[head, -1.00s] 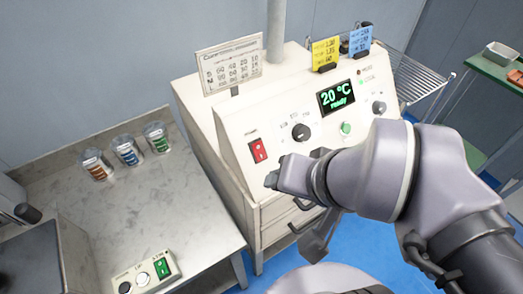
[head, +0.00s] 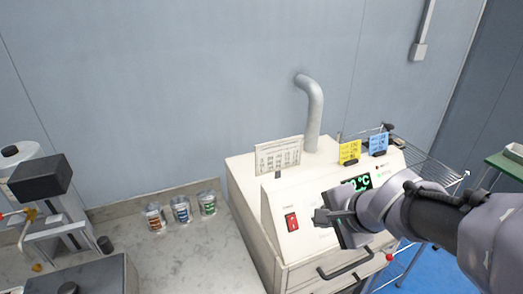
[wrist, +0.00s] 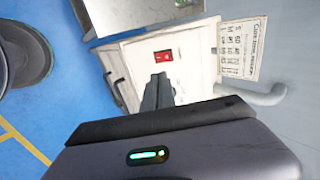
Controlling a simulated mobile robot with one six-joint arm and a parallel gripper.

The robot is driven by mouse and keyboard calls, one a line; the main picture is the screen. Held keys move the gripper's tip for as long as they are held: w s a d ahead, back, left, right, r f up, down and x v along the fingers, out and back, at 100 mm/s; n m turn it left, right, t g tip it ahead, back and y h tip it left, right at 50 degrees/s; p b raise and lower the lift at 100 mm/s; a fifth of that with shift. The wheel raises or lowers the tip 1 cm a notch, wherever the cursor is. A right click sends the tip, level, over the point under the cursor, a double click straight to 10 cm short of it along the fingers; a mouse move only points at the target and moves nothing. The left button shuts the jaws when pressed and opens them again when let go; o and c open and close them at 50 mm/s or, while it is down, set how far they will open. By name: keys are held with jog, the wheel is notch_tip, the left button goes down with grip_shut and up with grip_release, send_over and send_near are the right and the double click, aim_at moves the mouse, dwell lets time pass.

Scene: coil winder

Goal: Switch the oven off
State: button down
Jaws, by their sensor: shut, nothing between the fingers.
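The oven (head: 244,178) is a cream box with a sloped front panel. Its red power switch (head: 292,221) is on the left part of that panel, and it also shows in the wrist view (wrist: 163,57). The switch's rocker position is too small to tell. The display (head: 362,182) is lit green and partly hidden by my arm. My gripper (head: 322,216) is shut and empty, just right of the switch in the head view. In the wrist view the closed fingers (wrist: 160,88) point toward the panel, below the switch and apart from it. The panel's knobs are hidden behind my arm.
A vent pipe (head: 314,110) rises behind. Several coil jars (head: 181,209) stand on the left bench (head: 230,235). A wire rack (head: 430,168) is at right.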

jog(key=b, duration=0.5)
send_near(291, 217)
notch_tip(291, 217, down, 3)
jog(key=x, duration=0.3)
jog(key=shift+w+a, duration=0.15)
jog(key=shift+w, duration=0.3)
jog(key=shift+w+a+f, duration=0.15)
jog(key=shift+w, duration=0.25)
jog(key=shift+w+a+f, duration=0.1)
jog(key=shift+w, duration=0.35)
jog(key=shift+s+d+f+b, duration=0.2)
jog(key=shift+s+f+b, duration=0.15)
jog(key=shift+s+b, duration=0.5)
jog(key=shift+w, duration=0.1)
jog(key=shift+r, duration=0.1)
